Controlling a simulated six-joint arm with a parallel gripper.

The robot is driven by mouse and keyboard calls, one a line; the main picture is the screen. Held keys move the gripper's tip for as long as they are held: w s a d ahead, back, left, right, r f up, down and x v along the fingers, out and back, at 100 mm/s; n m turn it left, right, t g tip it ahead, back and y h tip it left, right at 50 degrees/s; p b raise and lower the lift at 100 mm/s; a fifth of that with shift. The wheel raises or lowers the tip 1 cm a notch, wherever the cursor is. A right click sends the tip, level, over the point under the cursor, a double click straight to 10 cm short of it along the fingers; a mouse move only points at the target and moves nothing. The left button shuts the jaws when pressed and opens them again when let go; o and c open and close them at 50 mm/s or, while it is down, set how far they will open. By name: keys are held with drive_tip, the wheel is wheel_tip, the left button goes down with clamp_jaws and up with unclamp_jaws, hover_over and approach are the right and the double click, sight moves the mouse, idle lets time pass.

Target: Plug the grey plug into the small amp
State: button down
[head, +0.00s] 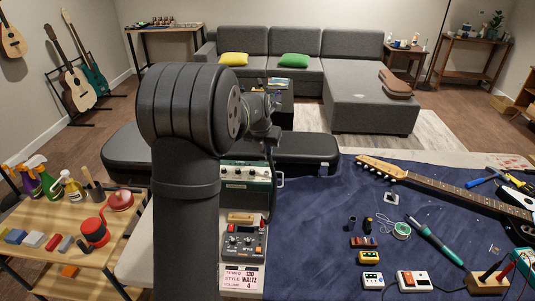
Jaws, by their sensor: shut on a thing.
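The small amp (236,197) is a green and cream box with a row of knobs, standing on the bench just right of my arm's column. My gripper (271,150) is small in the head view and points down by the amp's back right side. It is shut on the grey plug, which is too small and dark to make out. A dark strand, perhaps its cable, runs down near the amp's right end. The amp's socket cannot be made out, and I cannot tell whether the plug touches the amp.
A pedal unit (243,243) with a red switch stands in front of the amp. A guitar (440,187), small pedals (372,281), a wire coil (401,230) and a soldering iron (434,240) lie on the blue mat (318,240). A side table (75,278) holds bottles.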

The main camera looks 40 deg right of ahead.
hover_over(267, 171)
drive_tip(key=a, duration=0.1)
drive_tip(key=shift+s+f, duration=0.15)
drive_tip(key=shift+f, duration=1)
drive_tip(key=shift+s+f, duration=0.15)
drive_tip(key=shift+f, duration=1)
drive_tip(key=shift+f, duration=1.4)
idle(1.6)
drive_tip(key=c, duration=0.9)
unclamp_jaws()
drive_tip(key=shift+o, duration=0.2)
drive_tip(key=shift+r, duration=0.1)
drive_tip(key=shift+r, duration=2.9)
drive_tip(key=shift+f, duration=0.1)
